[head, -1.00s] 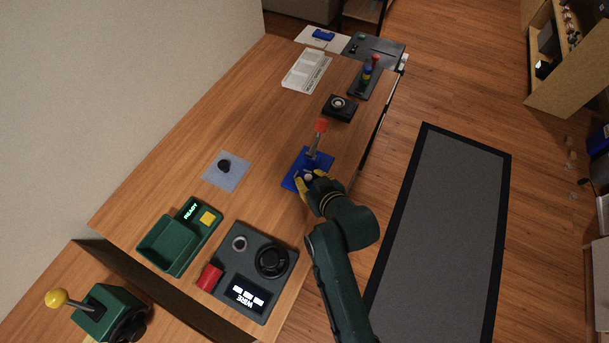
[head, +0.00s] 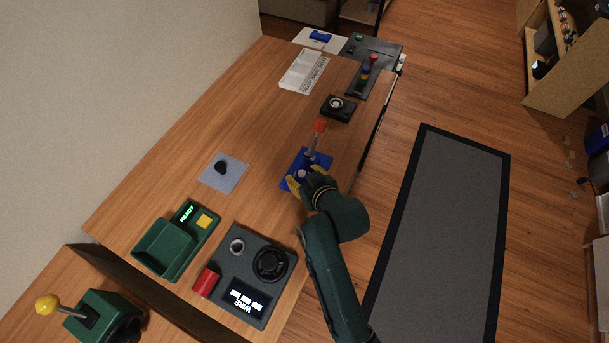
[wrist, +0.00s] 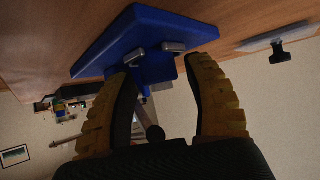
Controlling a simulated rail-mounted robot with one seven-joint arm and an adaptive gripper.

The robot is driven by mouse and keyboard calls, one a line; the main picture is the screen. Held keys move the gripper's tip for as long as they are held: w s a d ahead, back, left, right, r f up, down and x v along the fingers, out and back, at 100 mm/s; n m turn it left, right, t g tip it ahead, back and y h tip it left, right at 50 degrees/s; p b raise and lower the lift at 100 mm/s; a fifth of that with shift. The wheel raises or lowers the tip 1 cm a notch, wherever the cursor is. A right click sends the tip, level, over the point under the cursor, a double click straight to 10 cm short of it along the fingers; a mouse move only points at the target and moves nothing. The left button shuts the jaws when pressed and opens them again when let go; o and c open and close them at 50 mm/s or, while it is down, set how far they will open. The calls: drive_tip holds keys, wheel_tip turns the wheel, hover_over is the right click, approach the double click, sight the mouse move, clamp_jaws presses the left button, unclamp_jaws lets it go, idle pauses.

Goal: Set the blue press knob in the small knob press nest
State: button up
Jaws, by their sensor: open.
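A blue press with a flat base (head: 293,161) stands near the table's right edge, its lever ending in a red grip (head: 319,125). The blue base (wrist: 120,38) also fills the upper wrist view, with two small metal blocks on it. My gripper (head: 306,179) is at the base's near side, its yellow fingers spread, with a pale round piece (head: 302,174) between them. In the wrist view the gripper (wrist: 161,72) is open with the blue part beyond the fingertips. I cannot tell whether the pale piece is the knob or part of the press; the nest is not clearly visible.
A black knob-like piece (head: 221,167) sits on a grey mat (head: 232,183) to the left. A green tray (head: 160,247) and a dark control panel (head: 257,301) stand nearer. A black block (head: 339,108) lies beyond the press. The table's left middle is clear.

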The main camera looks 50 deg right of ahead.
drive_tip(key=shift+s+r, duration=0.15)
drive_tip(key=shift+r, duration=0.2)
drive_tip(key=p+v, duration=0.3)
drive_tip(key=v, duration=0.8)
drive_tip(key=shift+s+r+p, duration=0.2)
drive_tip(key=shift+s+p, duration=0.05)
drive_tip(key=shift+p, duration=0.05)
drive_tip(key=shift+w+a, duration=0.1)
drive_tip(key=shift+a, duration=0.05)
drive_tip(key=w+a+r+n+t, duration=0.1)
drive_tip(key=w+a+r+t, duration=0.1)
drive_tip(key=w+r, duration=0.35)
drive_tip(key=w+a+r+n+t, duration=0.1)
drive_tip(key=w+a+r+t, duration=0.15)
drive_tip(key=r, duration=0.65)
drive_tip(key=a+r+t+y, duration=0.1)
drive_tip(key=a+r, duration=0.3)
drive_tip(key=r, duration=0.4)
drive_tip(key=s+a+r+n+t+y, duration=0.1)
drive_tip(key=a+r+t, duration=0.3)
drive_tip(key=r, duration=0.4)
drive_tip(key=a+r+n+t+y, duration=0.1)
drive_tip(key=a+r+t, duration=0.1)
drive_tip(key=a+r, duration=0.4)
wheel_tip(320, 180, up, 3)
drive_tip(key=shift+s+r+y, duration=0.1)
drive_tip(key=shift+s+y, duration=0.25)
drive_tip(key=shift+y, duration=0.05)
